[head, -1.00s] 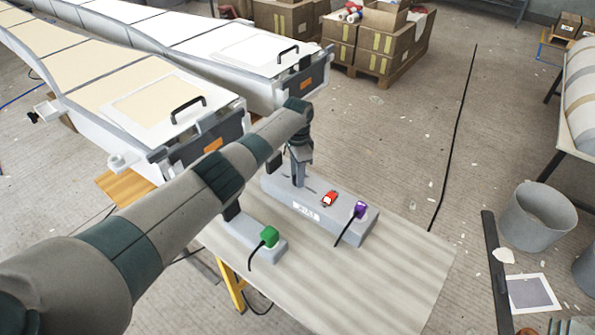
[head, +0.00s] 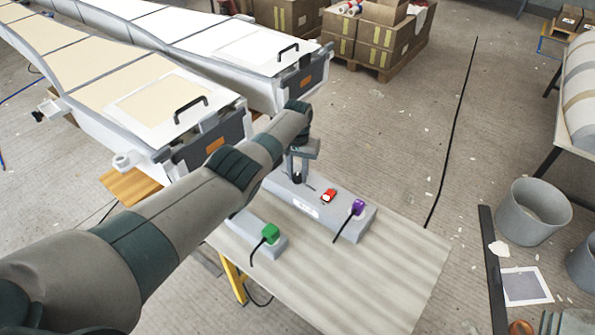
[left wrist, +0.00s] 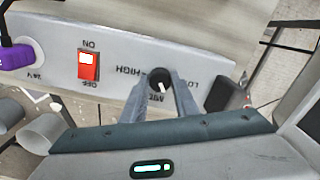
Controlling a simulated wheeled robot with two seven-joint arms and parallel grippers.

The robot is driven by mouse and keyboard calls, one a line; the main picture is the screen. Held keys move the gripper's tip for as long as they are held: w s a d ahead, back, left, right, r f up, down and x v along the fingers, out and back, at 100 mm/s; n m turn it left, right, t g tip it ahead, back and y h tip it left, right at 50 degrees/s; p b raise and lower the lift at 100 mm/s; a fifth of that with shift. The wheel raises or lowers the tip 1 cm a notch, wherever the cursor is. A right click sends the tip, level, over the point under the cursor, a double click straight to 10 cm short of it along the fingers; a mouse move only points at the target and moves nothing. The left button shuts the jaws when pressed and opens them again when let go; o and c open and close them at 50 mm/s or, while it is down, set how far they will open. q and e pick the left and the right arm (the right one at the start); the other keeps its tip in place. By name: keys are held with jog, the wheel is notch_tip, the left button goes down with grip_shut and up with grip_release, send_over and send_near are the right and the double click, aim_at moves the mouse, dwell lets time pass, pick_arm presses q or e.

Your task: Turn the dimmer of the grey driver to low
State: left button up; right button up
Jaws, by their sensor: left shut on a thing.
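The grey driver (head: 335,213) is a long box on the table, with a red switch (head: 328,196) and a purple plug (head: 357,208) at its near end. Its dimmer (left wrist: 160,79) is a round black knob with a white pointer mark. The labels HIGH, MID and LOW around it appear upside down in the left wrist view. The pointer faces the MID side, partly between the fingers. My left gripper (head: 297,177) is above the driver, shut on the dimmer knob; its two fingers (left wrist: 161,88) sit either side of it. My right gripper is out of view.
A smaller grey box with a green plug (head: 270,233) stands beside the driver on the table (head: 345,285). Long moulds (head: 215,135) stand behind left. The table's near right part is clear.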

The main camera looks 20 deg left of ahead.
aim_at(298, 175)
pick_arm(q)
jog(key=n+p, duration=0.1)
jog(key=n, duration=0.4)
jog(key=shift+d+r+n, duration=0.1)
jog(key=shift+n, duration=0.3)
jog(key=n, duration=0.5)
jog(key=shift+w+n, duration=0.1)
jog(key=shift+n, duration=0.2)
jog(key=o, duration=1.1)
jog(key=shift+c, duration=0.2)
jog(key=shift+r+p, duration=0.5)
notch_tip(298, 175, up, 5)
jog(key=shift+r+p, duration=0.2)
jog(key=shift+p, duration=0.9)
notch_tip(298, 175, up, 11)
jog(key=b, duration=0.1)
jog(key=shift+b, duration=0.35)
